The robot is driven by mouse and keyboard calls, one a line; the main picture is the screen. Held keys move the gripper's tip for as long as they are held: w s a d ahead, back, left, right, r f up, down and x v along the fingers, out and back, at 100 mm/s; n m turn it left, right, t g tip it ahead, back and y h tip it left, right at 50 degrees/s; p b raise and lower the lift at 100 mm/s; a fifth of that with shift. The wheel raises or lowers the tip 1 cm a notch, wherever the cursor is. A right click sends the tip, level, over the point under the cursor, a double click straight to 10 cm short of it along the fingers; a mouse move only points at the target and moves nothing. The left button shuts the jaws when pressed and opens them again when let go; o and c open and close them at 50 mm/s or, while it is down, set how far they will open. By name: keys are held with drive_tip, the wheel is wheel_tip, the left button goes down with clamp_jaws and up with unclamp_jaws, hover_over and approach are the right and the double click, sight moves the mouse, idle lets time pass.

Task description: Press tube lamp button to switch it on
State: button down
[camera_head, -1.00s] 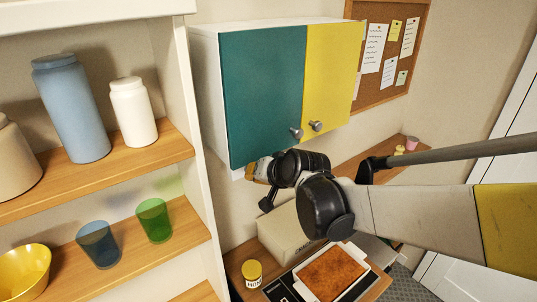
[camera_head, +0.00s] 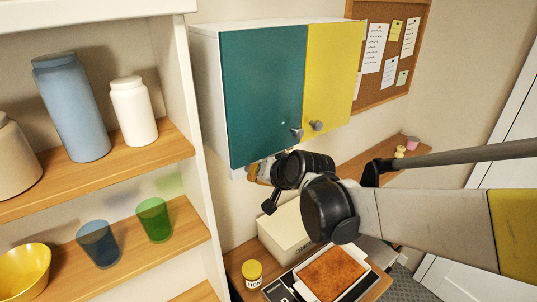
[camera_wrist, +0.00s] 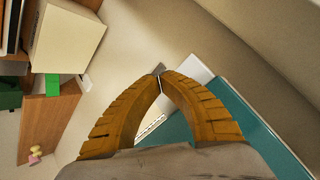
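My gripper's yellow ribbed fingers (camera_wrist: 160,75) meet at their tips in the wrist view and look shut with nothing clearly held. In the head view my gripper (camera_head: 253,174) is just below the bottom edge of the teal door, partly hidden by my wrist. A small white piece (camera_head: 238,173) shows under the cabinet beside the fingers; it may be the tube lamp's end. In the wrist view a white slotted part (camera_wrist: 151,126) shows between the fingers; I cannot tell whether it belongs to the lamp. The button is not discernible, nor is contact with it.
The wall cabinet with teal (camera_head: 262,95) and yellow (camera_head: 332,75) doors hangs above my gripper. A shelf unit (camera_head: 190,120) with jars and cups stands left. Below are a beige box (camera_head: 283,230), a yellow jar (camera_head: 252,273) and a tray with a brown slab (camera_head: 330,274).

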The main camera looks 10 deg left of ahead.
drive_tip(key=s+d, duration=0.4)
drive_tip(key=shift+d, duration=0.3)
idle(0.4)
idle(1.0)
